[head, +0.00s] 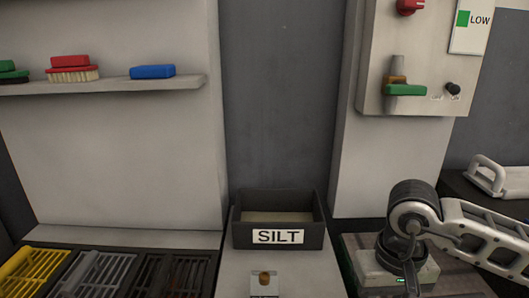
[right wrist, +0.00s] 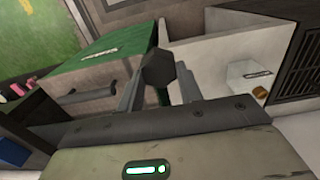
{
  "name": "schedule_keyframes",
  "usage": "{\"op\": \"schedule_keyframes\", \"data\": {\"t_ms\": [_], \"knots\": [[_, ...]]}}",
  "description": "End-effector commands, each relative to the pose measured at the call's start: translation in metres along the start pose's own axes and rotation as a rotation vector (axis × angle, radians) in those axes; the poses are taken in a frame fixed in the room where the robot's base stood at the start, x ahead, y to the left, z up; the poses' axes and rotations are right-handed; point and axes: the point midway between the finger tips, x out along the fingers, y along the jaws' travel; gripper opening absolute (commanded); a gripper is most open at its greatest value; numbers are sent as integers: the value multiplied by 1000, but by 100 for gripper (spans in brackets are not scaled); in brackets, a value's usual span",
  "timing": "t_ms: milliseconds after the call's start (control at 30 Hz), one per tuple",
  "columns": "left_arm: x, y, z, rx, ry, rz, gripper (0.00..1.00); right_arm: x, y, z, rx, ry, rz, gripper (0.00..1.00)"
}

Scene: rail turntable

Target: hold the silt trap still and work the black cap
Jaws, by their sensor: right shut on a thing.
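In the right wrist view my right gripper (right wrist: 158,92) has its two grey fingers on either side of a dark, many-sided knob, which looks like the black cap (right wrist: 158,68). The gripper is shut on it. In the head view my right arm bends down at the lower right, and the fingers are hidden there. No part is clearly the silt trap; a dark open bin (head: 243,236) labelled SILT stands at the lower middle of the head view. My left gripper is in neither view.
A shelf (head: 110,87) at the upper left holds brushes and a blue block (head: 152,71). Yellow, grey and dark grates (head: 95,272) lie at the lower left. A wall panel (head: 425,60) with controls is at the upper right. A green-topped box (right wrist: 100,60) shows beyond the fingers.

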Motion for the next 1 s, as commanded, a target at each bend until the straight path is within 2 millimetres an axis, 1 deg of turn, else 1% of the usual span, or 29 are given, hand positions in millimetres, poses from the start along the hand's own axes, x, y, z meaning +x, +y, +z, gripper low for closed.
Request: {"op": "schedule_keyframes", "data": {"t_ms": [33,500,567,633,667,767,867,900,1000], "knots": [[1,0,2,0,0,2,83,2,0,0,0,1,0,14],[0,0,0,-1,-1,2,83,0,0,0,2,0,-1,14],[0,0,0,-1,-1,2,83,0,-2,-2,16,0,-2,14],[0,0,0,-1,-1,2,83,-1,-8,-9,64,-2,-7,14],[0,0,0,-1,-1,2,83,-2,-12,-13,96,-2,-11,14],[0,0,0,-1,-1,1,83,-6,-32,-33,265,-10,-23,14],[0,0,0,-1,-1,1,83,-14,-61,-59,503,-21,-30,14],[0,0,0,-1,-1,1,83,-17,-74,-69,608,-25,-29,14],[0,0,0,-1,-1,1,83,-28,-105,-90,868,-30,-24,14]]}}
